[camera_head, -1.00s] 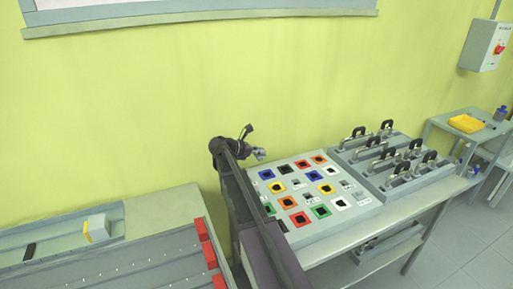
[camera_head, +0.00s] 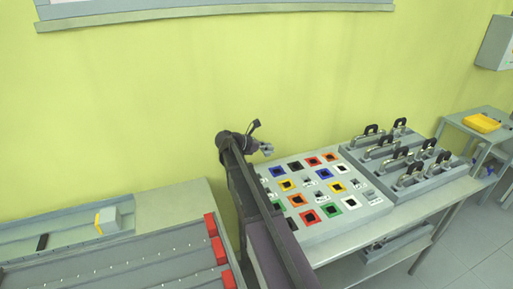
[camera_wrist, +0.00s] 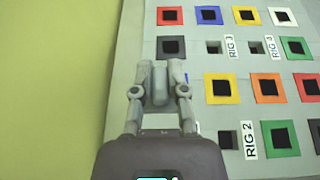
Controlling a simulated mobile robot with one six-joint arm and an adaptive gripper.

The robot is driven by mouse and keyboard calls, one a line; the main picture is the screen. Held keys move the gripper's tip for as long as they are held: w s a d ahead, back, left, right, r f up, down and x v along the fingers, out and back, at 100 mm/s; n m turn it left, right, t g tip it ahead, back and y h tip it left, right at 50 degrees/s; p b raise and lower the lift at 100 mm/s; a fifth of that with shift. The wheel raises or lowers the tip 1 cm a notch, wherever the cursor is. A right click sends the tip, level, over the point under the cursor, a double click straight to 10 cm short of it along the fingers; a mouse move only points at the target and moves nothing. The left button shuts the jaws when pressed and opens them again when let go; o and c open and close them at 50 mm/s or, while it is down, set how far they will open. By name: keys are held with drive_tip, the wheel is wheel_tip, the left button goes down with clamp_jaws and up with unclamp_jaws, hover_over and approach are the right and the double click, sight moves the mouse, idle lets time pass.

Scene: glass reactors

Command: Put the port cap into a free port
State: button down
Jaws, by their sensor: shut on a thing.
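My gripper (camera_head: 266,149) is over the far left edge of the grey port panel (camera_head: 330,233). In the wrist view, my gripper (camera_wrist: 160,75) is shut on a small grey piece (camera_wrist: 160,85), apparently the port cap. It is held between the fingers, left of the ports. The panel (camera_wrist: 195,68) has rows of square ports with coloured frames and dark centres, such as a red one (camera_wrist: 169,16) and a yellow one (camera_wrist: 221,88). Smaller unframed dark holes (camera_wrist: 212,47) sit beside "RIG" labels. I cannot tell whether the gripper touches the panel.
A rack with several black-handled clamps (camera_head: 384,152) stands right of the panel. A grey bench with red blocks (camera_head: 219,250) is at the left. The yellow-green wall (camera_head: 150,100) is close behind. A side table with a yellow tray (camera_head: 482,122) is at far right.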

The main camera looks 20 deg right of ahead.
drive_tip(key=r, duration=0.1)
hover_over(258, 172)
drive_tip(key=s+a, duration=0.1)
drive_tip(key=s, duration=0.1)
drive_tip(key=shift+s+r+p, duration=0.2)
drive_tip(key=shift+p, duration=0.25)
drive_tip(key=shift+f+b, duration=0.3)
drive_tip(key=shift+f+b, duration=5.4)
drive_tip(key=shift+f+b, duration=0.35)
drive_tip(key=c, duration=0.6)
unclamp_jaws()
drive_tip(key=shift+r, duration=0.1)
wheel_tip(258, 172, up, 8)
drive_tip(key=p, duration=0.8)
